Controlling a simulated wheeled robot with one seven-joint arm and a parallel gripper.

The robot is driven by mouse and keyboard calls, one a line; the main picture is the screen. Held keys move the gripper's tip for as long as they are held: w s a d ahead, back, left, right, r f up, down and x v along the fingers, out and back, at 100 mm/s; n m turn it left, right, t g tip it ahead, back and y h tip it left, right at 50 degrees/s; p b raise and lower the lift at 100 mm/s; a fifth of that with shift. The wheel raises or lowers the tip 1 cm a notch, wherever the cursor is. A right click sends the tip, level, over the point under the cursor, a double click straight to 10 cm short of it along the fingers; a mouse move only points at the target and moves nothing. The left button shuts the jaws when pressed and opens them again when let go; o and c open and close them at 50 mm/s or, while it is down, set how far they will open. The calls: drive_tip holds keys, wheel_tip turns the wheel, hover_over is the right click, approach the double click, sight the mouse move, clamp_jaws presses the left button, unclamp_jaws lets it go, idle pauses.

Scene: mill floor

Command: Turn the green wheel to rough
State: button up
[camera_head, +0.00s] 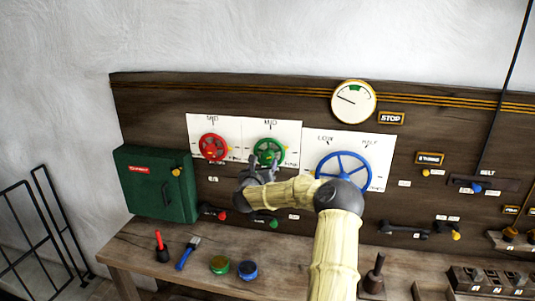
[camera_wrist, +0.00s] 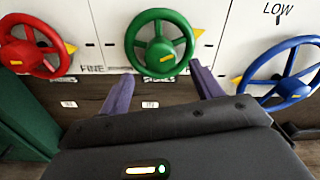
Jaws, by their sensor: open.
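The green wheel (camera_head: 267,151) is mounted on a white panel of the dark wooden board, between a red wheel and a blue wheel. A "MID" label stands above it, with smaller labels lower on the panel. In the wrist view the green wheel (camera_wrist: 160,43) is straight ahead, its lower rim between and just beyond my fingertips. A yellow mark shows near its hub. My gripper (camera_head: 262,172) is open and empty, just below the wheel; its two purple-grey fingers (camera_wrist: 163,88) are spread apart. I cannot tell whether a finger touches the rim.
The red wheel (camera_head: 213,147) is left and the larger blue wheel (camera_head: 343,172) right, both close to my gripper. A green box (camera_head: 156,184) stands at the left. Small levers (camera_head: 213,213) sit below. The bench holds a brush (camera_head: 188,253) and round tins (camera_head: 219,265).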

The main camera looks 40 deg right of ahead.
sight(266, 159)
drive_tip(key=shift+p+x, duration=1.55)
drive_tip(key=shift+x, duration=2.25)
drive_tip(key=shift+c, duration=0.3)
drive_tip(key=c, duration=0.9)
